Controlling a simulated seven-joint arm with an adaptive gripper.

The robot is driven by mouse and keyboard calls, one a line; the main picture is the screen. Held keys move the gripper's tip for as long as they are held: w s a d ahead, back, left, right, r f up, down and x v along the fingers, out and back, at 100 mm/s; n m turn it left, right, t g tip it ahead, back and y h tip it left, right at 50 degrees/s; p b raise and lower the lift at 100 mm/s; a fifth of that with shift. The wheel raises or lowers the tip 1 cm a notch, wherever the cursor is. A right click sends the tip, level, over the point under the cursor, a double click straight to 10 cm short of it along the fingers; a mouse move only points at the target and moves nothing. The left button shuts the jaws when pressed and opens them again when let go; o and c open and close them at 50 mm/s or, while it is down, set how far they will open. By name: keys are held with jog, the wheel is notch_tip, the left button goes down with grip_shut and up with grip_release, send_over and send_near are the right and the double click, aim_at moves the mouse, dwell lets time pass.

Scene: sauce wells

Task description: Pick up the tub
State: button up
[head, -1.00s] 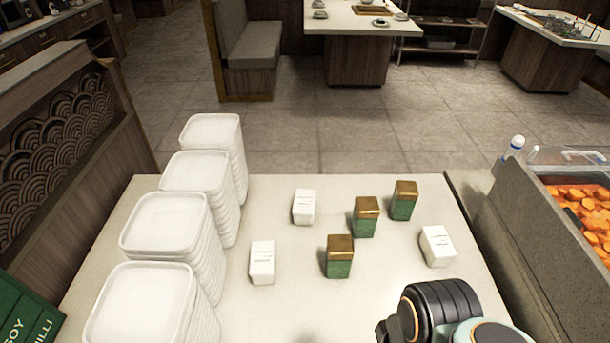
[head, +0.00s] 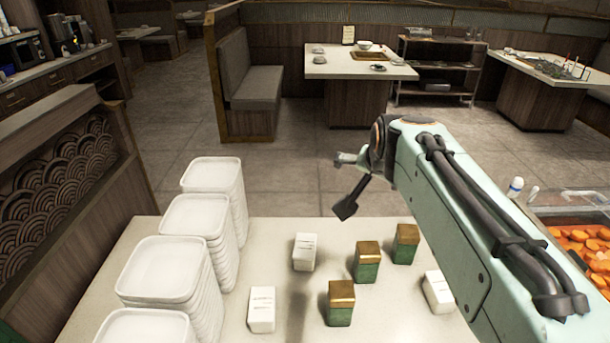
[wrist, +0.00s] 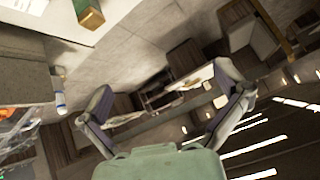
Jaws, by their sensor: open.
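White square tubs stand in several tall stacks along the left side of the pale table; one stack is at the back left (head: 212,175), others are nearer (head: 197,216) (head: 166,270) (head: 147,328). The nearest stack is cut off by the bottom edge. My gripper (head: 343,184) is open and empty, raised in the air beyond the table's right half, well to the right of the stacks. It also shows in the wrist view (wrist: 165,82) with its fingers spread and nothing between them. No tub stack is clear in the wrist view.
Gold-topped green boxes (head: 367,262) (head: 340,303) (head: 402,244) and white cartons (head: 304,252) (head: 261,310) (head: 438,292) stand on the table (head: 235,291). A bin of orange pieces (head: 582,240) is at the right. A wooden partition (head: 60,190) borders the left.

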jog(key=w+a+f, duration=0.3)
jog(key=w+f, duration=0.3)
jog(key=w, duration=0.5)
jog(key=n, duration=0.1)
send_over(304, 248)
jog(key=w+d, duration=0.2)
jog(key=d, duration=0.1)
notch_tip(304, 248, down, 15)
jog(key=s+a+f, duration=0.1)
jog(key=f, duration=0.3)
jog(key=s+a+f+n+g, duration=0.1)
jog(key=f, duration=0.3)
jog(key=s+a+f+g, duration=0.1)
jog(key=f, duration=0.2)
jog(key=shift+a+f+h, duration=0.15)
jog(key=shift+f+h, duration=0.25)
jog(key=x, duration=0.4)
jog(key=shift+w+f, duration=0.1)
jog(key=shift+f, duration=0.15)
jog(key=shift+x, duration=0.8)
jog(key=shift+c, duration=0.3)
jog(key=shift+g, duration=0.3)
jog(key=c, duration=1.1)
